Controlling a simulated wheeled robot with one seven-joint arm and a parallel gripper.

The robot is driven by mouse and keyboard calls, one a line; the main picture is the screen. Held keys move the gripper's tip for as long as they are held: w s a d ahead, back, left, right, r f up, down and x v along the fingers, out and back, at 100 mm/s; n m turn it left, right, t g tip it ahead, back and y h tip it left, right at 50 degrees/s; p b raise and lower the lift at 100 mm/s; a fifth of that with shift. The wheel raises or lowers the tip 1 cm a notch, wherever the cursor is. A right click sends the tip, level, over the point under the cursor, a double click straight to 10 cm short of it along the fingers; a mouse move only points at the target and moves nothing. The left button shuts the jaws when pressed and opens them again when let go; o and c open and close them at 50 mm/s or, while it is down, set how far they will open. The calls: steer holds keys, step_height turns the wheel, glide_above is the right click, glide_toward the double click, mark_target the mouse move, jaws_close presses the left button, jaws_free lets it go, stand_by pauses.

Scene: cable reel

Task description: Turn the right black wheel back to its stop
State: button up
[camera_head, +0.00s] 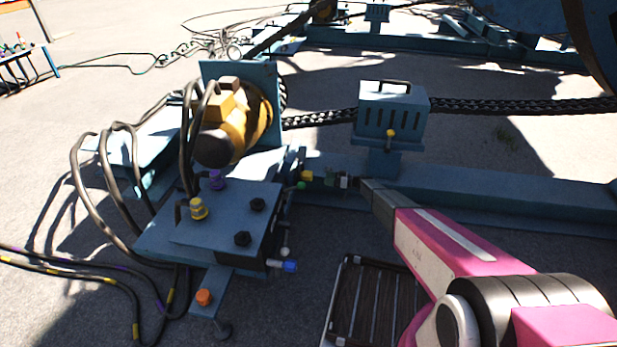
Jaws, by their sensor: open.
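Two black star-shaped wheels sit on top of the blue control box (185,240). One black wheel (257,205) is farther back and slightly to the right. The other black wheel (242,239) is nearer and slightly to the left. I cannot tell their turn angle or where their stops are. My gripper (350,183) is at the end of my pink and white arm, right of the box and apart from both wheels. It is open, and I see nothing held in it. Its fingers are small and hard to make out against the blue beam behind.
A yellow motor (250,115) with thick hoses stands behind. A slatted step (372,305) lies below my arm.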

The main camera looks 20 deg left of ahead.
mark_target(307, 175)
steer(key=a+m, duration=0.3)
steer(key=m, duration=0.6)
steer(key=s+a+m, duration=0.1)
steer(key=a+m, duration=0.3)
steer(key=m, duration=0.5)
steer(key=a+m, duration=0.4)
steer(key=m, duration=0.5)
steer(key=shift+s+a+r+m, duration=0.2)
steer(key=shift+a+r+m, duration=0.05)
steer(key=shift+r+m, duration=0.15)
